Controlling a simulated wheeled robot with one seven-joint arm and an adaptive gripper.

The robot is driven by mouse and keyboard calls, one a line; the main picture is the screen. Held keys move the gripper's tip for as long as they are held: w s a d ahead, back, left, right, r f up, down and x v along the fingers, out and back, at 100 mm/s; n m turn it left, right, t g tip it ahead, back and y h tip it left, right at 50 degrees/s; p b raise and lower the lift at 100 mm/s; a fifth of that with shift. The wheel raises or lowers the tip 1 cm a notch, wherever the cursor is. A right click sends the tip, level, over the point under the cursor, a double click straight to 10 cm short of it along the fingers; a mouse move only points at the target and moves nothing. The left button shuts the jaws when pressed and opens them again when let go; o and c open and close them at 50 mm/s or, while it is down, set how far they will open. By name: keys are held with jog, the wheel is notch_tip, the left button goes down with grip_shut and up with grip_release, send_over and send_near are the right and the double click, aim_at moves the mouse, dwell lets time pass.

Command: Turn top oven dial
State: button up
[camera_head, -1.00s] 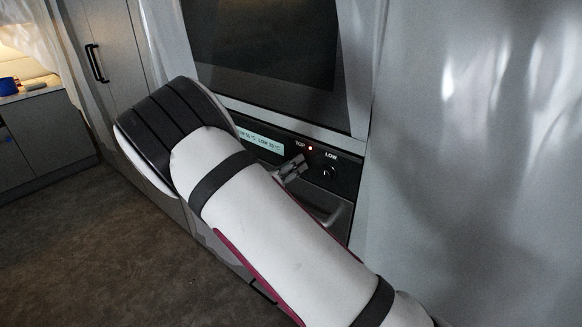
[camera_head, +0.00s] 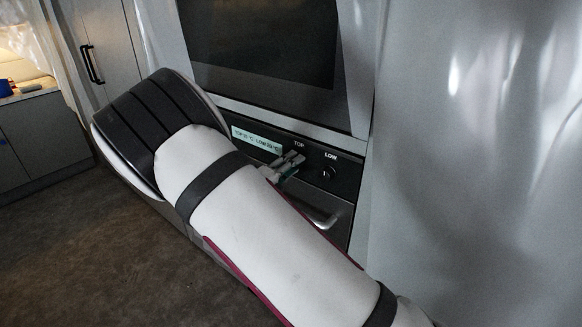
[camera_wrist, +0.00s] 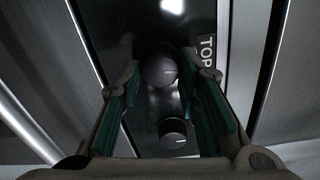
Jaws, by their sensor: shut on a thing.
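The top oven dial (camera_wrist: 158,71) is a round dark knob beside the TOP label in the wrist view. My gripper (camera_wrist: 161,73) is shut on it, with its green-padded fingers on either side of the knob. In the head view, my gripper (camera_head: 292,160) is at the panel just below the TOP label, and its fingers hide the dial. The low dial (camera_head: 329,174) is to the right, under the LOW label. It also shows in the wrist view (camera_wrist: 174,131), apart from the fingertips.
A lit display (camera_head: 256,140) is left of the dials. The dark oven door (camera_head: 262,45) is above the panel, and a metal handle (camera_head: 322,220) is below. A pale wall or curtain (camera_head: 470,160) stands close on the right. Open floor (camera_head: 90,250) lies at left.

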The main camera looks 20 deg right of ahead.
jog(key=shift+n, duration=1)
jog(key=o, duration=1.1)
jog(key=shift+o, duration=0.2)
jog(key=v, duration=1.2)
